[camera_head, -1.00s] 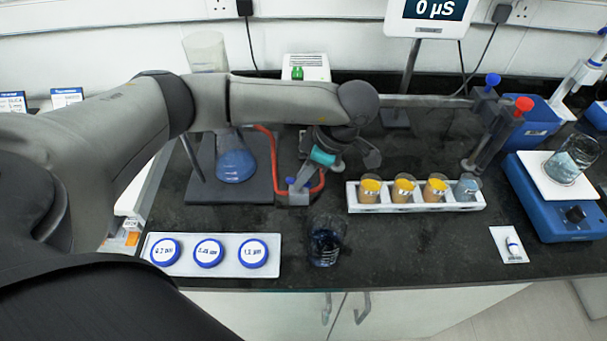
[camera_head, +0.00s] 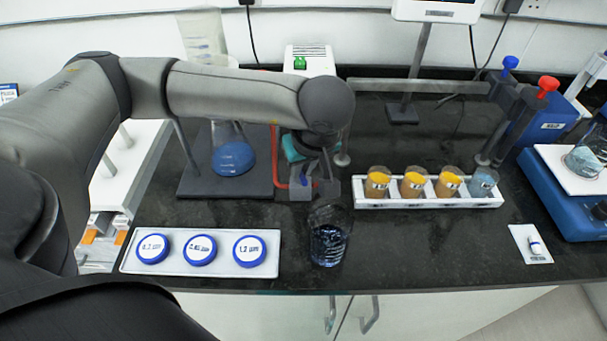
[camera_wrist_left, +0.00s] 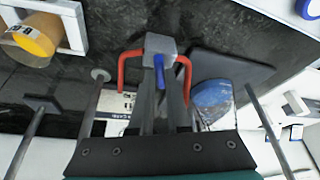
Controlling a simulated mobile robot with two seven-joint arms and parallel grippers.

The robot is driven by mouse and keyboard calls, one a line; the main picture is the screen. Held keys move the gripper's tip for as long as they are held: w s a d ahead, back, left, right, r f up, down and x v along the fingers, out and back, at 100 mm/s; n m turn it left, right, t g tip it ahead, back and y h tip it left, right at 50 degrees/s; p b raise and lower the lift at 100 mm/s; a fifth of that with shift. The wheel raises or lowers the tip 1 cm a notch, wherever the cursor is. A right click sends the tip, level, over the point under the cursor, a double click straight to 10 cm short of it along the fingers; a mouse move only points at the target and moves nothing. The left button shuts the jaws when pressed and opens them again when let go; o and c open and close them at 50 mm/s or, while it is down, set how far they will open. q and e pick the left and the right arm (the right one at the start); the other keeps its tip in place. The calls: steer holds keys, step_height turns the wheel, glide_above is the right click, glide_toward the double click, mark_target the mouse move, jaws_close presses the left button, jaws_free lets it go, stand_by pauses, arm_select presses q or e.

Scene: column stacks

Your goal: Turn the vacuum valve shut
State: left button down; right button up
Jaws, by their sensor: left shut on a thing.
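The vacuum valve (camera_head: 300,192) is a small grey block on the bench with red tubing on it, beside the flask stand. It also shows in the left wrist view (camera_wrist_left: 160,44), with a red tube curving away on each side. Its blue handle (camera_wrist_left: 159,72) points back toward my wrist. My left gripper (camera_wrist_left: 160,88) is shut on this handle, with a finger on each side. In the head view the left gripper (camera_head: 318,178) is low at the valve, partly hidden by my own wrist. My right gripper is in neither view.
A flask with blue liquid (camera_head: 233,152) stands left of the valve. A glass of dark liquid (camera_head: 328,240) is close in front. A white rack (camera_head: 415,203) of several cups is to the right. A tray with blue-rimmed discs (camera_head: 133,262) lies front left.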

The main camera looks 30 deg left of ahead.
arm_select(q)
steer(key=shift+s+a+m+t+h+b, duration=0.1)
steer(key=shift+m+t+h+b, duration=0.2)
steer(key=shift+m+b, duration=0.7)
steer(key=shift+a+m+t+h+b, duration=0.15)
steer(key=shift+m+h+b, duration=0.25)
steer(key=shift+m+b, duration=0.55)
steer(key=shift+d+m, duration=0.15)
steer(key=shift+m, duration=0.1)
steer(key=c, duration=0.9)
jaws_free()
steer(key=p+v, duration=0.2)
steer(key=v, duration=1.3)
steer(key=shift+s, duration=0.2)
